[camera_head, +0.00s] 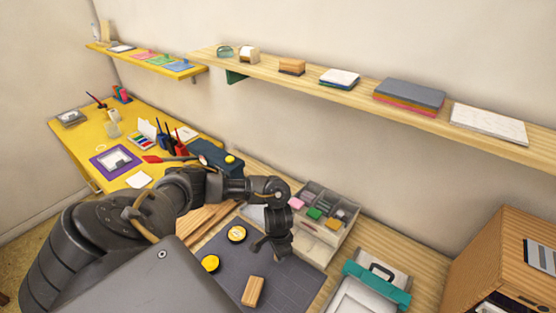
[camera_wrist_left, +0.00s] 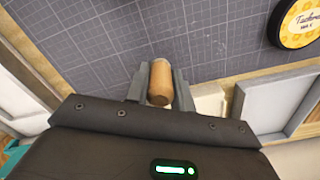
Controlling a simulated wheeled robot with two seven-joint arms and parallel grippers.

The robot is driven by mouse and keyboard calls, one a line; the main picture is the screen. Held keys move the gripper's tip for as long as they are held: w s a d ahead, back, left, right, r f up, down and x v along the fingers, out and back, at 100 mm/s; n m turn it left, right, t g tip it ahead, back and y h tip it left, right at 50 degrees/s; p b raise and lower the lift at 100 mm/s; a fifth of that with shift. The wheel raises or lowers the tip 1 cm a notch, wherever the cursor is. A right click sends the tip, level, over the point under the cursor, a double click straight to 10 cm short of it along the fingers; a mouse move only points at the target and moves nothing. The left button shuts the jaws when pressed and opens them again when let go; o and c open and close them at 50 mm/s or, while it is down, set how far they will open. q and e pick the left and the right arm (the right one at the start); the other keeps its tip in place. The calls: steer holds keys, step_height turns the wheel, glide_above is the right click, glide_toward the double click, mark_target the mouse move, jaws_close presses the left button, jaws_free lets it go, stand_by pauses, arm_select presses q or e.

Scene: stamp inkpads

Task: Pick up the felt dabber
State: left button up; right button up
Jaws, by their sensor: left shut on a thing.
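The felt dabber (camera_wrist_left: 160,85), with a brown wooden rounded handle, is between the two grey fingers of my left gripper (camera_wrist_left: 160,72) in the left wrist view. The fingers are shut on it from both sides. Its felt end is not visible. In the head view my left gripper (camera_head: 272,246) is over the right part of the dark grid mat (camera_head: 285,275), just in front of the grey tray. The dabber cannot be made out in that view. My right gripper is not in view.
A compartment tray (camera_head: 335,232) with coloured pieces stands behind the gripper. A teal-and-grey case (camera_head: 375,285) is at right. Open mat lies between the block and the inkpads.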

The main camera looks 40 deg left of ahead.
arm_select(q)
steer(key=s+d+r+p, duration=0.6)
steer(key=s+d+r, duration=0.2)
steer(key=d+r, duration=0.3)
steer(key=shift+s, duration=0.35)
